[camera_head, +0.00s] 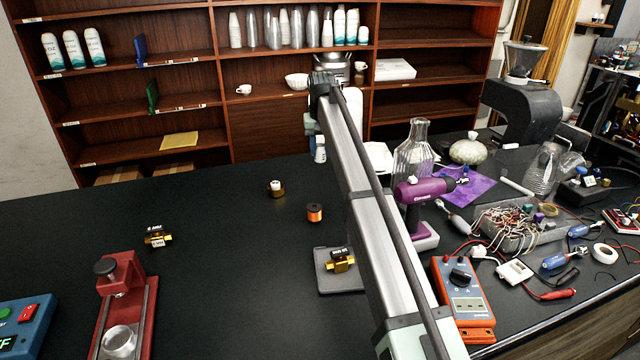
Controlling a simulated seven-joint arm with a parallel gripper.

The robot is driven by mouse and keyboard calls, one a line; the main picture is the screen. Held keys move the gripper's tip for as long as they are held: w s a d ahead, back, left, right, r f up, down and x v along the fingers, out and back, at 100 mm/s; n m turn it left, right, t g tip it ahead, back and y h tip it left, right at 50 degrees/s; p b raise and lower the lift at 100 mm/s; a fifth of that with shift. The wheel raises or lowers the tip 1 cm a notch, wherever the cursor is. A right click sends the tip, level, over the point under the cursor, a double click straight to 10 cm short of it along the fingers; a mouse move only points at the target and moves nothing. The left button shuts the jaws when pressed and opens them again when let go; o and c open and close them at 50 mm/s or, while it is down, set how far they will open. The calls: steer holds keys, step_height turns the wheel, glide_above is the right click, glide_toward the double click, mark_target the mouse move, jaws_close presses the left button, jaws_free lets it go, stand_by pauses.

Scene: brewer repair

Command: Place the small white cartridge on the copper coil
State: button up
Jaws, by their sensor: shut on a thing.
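The copper coil (314,213) is a small orange winding with dark ends. It stands upright on the black counter, left of my arm. My gripper (318,142) is at the far end of my arm, near the counter's back edge, beyond the coil and apart from it. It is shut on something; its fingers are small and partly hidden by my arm. A small white piece (320,156) shows just below it, which looks like the white cartridge, though its outline is unclear. A brass-coloured part with a white top (276,188) stands on the counter left of the coil.
A grey tray (330,285) holds a brass fitting (340,262). Another brass fitting (158,237) lies at left, near a red press (122,295). Right of my arm are a purple tool (420,192), an orange meter (463,302) and tangled wires. The counter's left-centre is mostly clear.

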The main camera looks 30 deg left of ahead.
steer(key=s+r, duration=0.4)
steer(key=s, duration=0.5)
steer(key=m, duration=0.3)
glide_above(315, 205)
steer(key=shift+s+d+f, duration=0.1)
steer(key=shift+s+f, duration=0.1)
steer(key=shift+f, duration=2.3)
steer(key=shift+s+f, duration=0.2)
steer(key=shift+f, duration=2.3)
steer(key=shift+f, duration=0.1)
steer(key=o, duration=1)
steer(key=shift+o, duration=0.2)
step_height(315, 205, up, 12)
steer(key=s, duration=0.1)
steer(key=shift+s+d, duration=0.2)
steer(key=shift+d, duration=0.05)
